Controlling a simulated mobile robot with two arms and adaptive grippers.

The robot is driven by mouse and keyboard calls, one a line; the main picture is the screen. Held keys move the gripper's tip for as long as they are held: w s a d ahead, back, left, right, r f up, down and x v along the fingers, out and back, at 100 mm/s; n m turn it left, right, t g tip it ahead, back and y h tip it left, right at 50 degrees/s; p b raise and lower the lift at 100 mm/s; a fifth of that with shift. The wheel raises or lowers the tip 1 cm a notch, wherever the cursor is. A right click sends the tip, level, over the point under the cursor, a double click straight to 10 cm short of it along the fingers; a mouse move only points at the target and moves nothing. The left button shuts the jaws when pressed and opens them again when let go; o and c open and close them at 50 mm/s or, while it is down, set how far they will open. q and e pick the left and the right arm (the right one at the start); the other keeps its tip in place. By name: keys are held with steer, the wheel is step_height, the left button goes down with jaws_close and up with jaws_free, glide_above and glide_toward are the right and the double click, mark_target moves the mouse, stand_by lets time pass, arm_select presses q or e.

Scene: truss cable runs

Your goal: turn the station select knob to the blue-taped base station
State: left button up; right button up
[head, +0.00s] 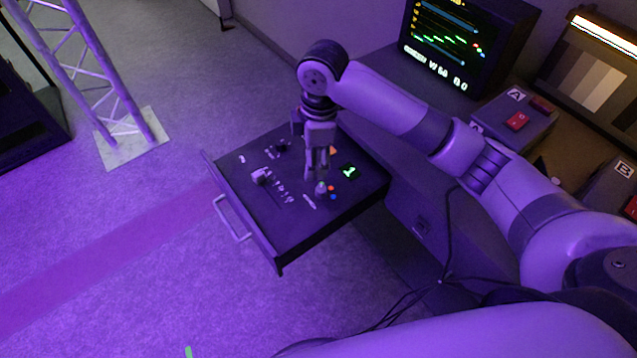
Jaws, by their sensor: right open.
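A pulled-out drawer panel (235,185) carries small controls. My left gripper is out of view.
Another pale knob (261,177) and a dark control (283,146) sit further left on the panel. A monitor (462,45) and a box marked A (530,110) with a red switch stand behind. A truss (95,70) stands at left. Cables (410,300) run at the bottom.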

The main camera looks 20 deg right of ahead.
mark_target(321, 189)
step_height(321, 189, up, 3)
steer(key=w+d, duration=0.1)
steer(key=d, duration=0.1)
steer(key=shift+n+h, duration=0.4)
steer(key=f, duration=1.6)
steer(key=shift+w+d+f, duration=0.1)
steer(key=shift+w+f, duration=0.1)
steer(key=shift+f, duration=0.2)
steer(key=shift+c, duration=0.5)
jaws_close()
